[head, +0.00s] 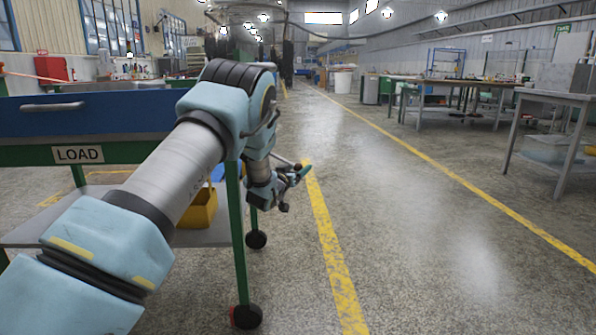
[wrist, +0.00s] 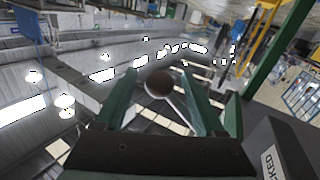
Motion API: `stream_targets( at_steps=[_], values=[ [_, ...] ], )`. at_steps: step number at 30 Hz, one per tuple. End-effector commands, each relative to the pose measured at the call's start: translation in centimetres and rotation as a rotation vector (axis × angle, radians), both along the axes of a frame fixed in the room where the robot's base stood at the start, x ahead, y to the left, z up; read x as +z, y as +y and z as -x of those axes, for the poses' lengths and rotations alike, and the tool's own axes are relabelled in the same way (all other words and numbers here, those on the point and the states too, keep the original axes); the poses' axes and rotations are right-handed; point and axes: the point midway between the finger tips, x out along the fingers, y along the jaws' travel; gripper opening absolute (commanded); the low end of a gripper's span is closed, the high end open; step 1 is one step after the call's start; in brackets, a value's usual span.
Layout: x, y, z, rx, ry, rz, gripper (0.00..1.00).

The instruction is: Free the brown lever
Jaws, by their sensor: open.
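In the wrist view a round dark brown knob (wrist: 159,86) on a thin metal rod shows between the two green fingers of my gripper (wrist: 160,74). It appears to be the brown lever's end. The fingers stand apart, with a gap on each side of the knob; I cannot tell how deep the knob sits between them. In the head view my gripper (head: 298,173) is small, beyond the right end of the blue and green cart. The lever cannot be made out clearly there.
In the wrist view a dark panel with a partly cut-off sign (wrist: 272,163) ending in "CKED" is close at right. The floor right of the cart is clear.

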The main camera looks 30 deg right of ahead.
Motion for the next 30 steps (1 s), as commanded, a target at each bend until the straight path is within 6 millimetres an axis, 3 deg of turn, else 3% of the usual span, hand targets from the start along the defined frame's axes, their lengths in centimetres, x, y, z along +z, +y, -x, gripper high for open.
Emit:
stream_targets(
  at_steps=[11,30],
  values=[
    [0.07,-0.46,-0.37,0.0,0.0,0.0,0.71],
    [0.09,-0.46,-0.34,0.0,-0.001,0.0,0.0]
  ],
)
